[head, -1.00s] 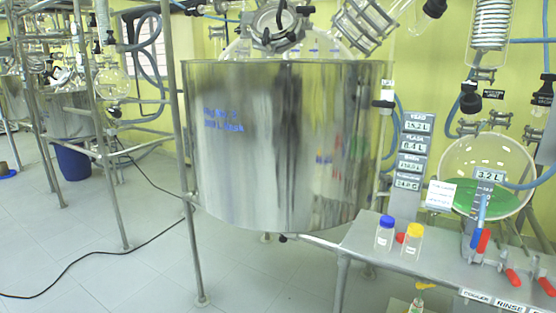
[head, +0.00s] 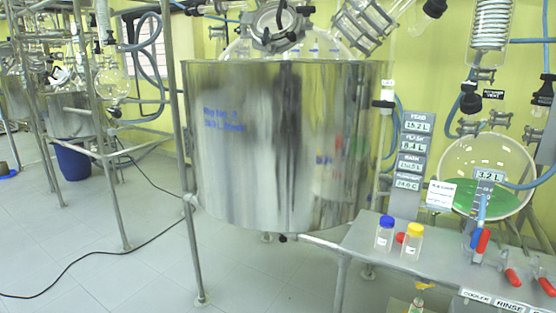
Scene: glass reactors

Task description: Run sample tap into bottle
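Two clear sample bottles stand upright on the steel shelf (head: 375,246) at the right: one with a blue cap (head: 386,222) and one with a yellow cap (head: 415,230). A tap with a yellow handle (head: 424,286) shows below the shelf at the bottom edge, with something green under it, partly cut off. Taps with red handles (head: 512,277) sit along the shelf's right part; one red handle (head: 483,241) stands upright beside a blue one. Which of these is the sample tap I cannot tell. Neither of my grippers is in view.
A large steel vessel (head: 285,150) fills the middle, held in a pipe frame (head: 190,230). A round flask with green liquid (head: 485,175) and a column of readouts (head: 411,150) stand behind the shelf.

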